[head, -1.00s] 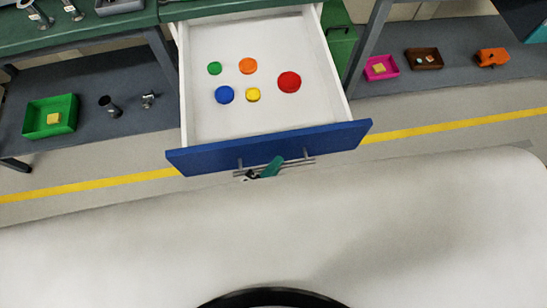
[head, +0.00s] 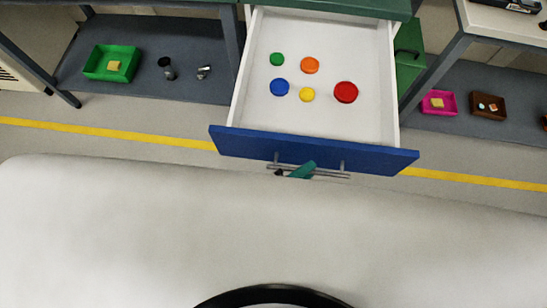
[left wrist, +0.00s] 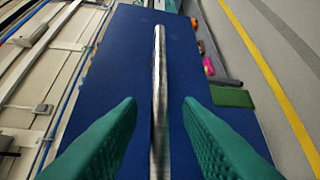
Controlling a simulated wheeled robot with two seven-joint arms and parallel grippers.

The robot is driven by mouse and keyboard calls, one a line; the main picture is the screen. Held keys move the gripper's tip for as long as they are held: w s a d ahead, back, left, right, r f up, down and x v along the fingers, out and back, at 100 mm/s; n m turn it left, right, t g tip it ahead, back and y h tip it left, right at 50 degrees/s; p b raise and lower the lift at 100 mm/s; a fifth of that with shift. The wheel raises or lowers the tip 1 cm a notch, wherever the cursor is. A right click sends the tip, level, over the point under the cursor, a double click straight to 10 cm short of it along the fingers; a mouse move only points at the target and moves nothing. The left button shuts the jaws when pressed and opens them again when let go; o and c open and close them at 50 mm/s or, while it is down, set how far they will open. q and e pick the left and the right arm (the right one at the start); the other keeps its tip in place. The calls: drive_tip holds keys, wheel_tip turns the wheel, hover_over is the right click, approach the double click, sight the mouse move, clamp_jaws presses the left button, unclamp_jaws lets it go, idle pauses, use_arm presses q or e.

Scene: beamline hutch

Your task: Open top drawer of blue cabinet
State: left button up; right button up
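The top drawer's blue front (head: 310,150) is pulled well out from under the green top, and its white inside (head: 375,50) shows from above. A metal bar handle (head: 335,174) runs along the front; it also shows in the left wrist view (left wrist: 159,60), running down the blue panel. My left gripper (head: 297,171) is at this handle, mostly hidden beneath the drawer front, with a teal finger showing. In the left wrist view its two teal fingers (left wrist: 160,104) stand apart on either side of the bar, with gaps to both. My right gripper is not in view.
Several coloured discs, such as a red one (head: 346,92) and a blue one (head: 279,87), lie in the drawer. A green bin (head: 125,76) is on the left lower shelf; pink (head: 452,110) and brown (head: 473,112) trays are on the right. A yellow line crosses the floor.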

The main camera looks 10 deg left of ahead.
use_arm(q)
drive_tip(key=b+v, duration=0.2)
drive_tip(key=v, duration=0.8)
drive_tip(key=shift+s+a, duration=0.25)
drive_tip(key=shift+s, duration=0.05)
drive_tip(key=a+f+n+g+y, duration=0.1)
drive_tip(key=a+f+n+y, duration=0.4)
drive_tip(key=f, duration=0.8)
drive_tip(key=a+f+n+g+y, duration=0.1)
drive_tip(key=a+f+n+y, duration=0.35)
drive_tip(key=f, duration=0.75)
drive_tip(key=s+a+f+n+g+y, duration=0.1)
drive_tip(key=s+a+f+n+g, duration=0.3)
drive_tip(key=s+a+f+n, duration=0.1)
drive_tip(key=s+a+f+n+g+y, duration=0.1)
drive_tip(key=s+a+f+n+g, duration=0.3)
drive_tip(key=s+f+n, duration=0.4)
wheel_tip(320, 180, down, 5)
drive_tip(key=shift+s+a+r, duration=0.15)
drive_tip(key=shift+s+a, duration=0.4)
drive_tip(key=shift+a, duration=0.05)
